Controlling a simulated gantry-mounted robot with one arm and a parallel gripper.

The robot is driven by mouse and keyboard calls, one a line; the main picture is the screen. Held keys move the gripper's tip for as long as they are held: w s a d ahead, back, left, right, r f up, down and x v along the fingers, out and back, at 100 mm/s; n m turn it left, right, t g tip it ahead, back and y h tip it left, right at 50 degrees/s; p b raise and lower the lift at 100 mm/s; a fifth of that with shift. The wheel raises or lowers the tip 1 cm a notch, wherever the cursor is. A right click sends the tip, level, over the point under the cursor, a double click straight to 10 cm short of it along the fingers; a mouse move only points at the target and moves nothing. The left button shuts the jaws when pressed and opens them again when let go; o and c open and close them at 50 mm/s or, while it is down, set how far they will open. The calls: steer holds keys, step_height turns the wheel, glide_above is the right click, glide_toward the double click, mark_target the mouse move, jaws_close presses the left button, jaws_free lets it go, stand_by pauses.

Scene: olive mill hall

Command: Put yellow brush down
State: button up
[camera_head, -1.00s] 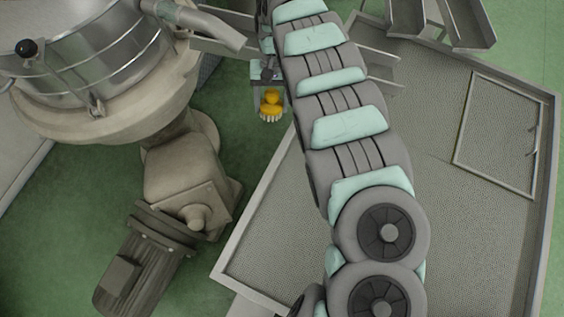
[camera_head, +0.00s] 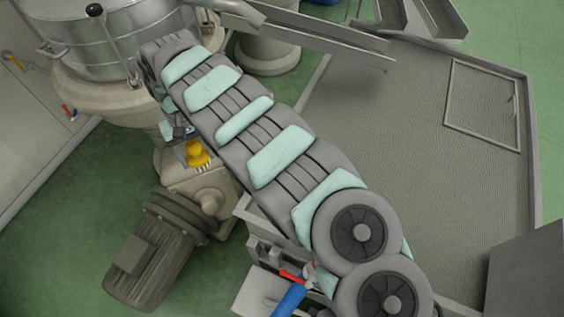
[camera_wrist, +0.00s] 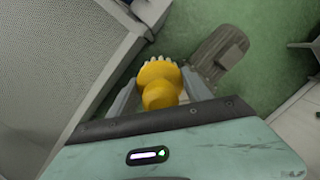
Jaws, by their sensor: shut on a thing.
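The yellow brush (camera_head: 197,153) with pale bristles is held in my gripper (camera_head: 186,150), at the end of my arm, in the head view. It appears in front of the beige gear housing below the steel tank. In the wrist view the brush (camera_wrist: 160,82) sits between the two grey fingers of my gripper (camera_wrist: 157,92), with its white bristles pointing away from the wrist. The fingers are shut on it. From these views I cannot tell its height above what lies below.
A steel tank (camera_head: 85,48) stands at upper left, with a ribbed motor (camera_head: 150,255) below it. A large grated tray (camera_head: 400,130) lies to the right. A blue and red tool (camera_head: 290,295) lies at lower middle. Green floor (camera_head: 60,220) shows at left.

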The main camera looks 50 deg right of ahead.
steer(key=s+d+m+b, duration=0.25)
steer(key=s+d, duration=0.45)
steer(key=d, duration=0.4)
steer(key=s+d+m+t+h+b, duration=0.1)
steer(key=s+d+m+b, duration=0.15)
steer(key=s+d, duration=0.55)
steer(key=s+d+m+b, duration=0.1)
steer(key=s+d+m, duration=0.3)
steer(key=d, duration=0.9)
steer(key=shift+n, duration=0.7)
steer(key=shift+s+f, duration=0.2)
steer(key=shift+f, duration=4.55)
steer(key=shift+s+f, duration=0.2)
steer(key=shift+f, duration=4.5)
steer(key=shift+s+d+f, duration=0.1)
steer(key=shift+d+f, duration=0.1)
steer(key=shift+f, duration=0.35)
steer(key=shift+f, duration=0.15)
steer(key=o, duration=1.3)
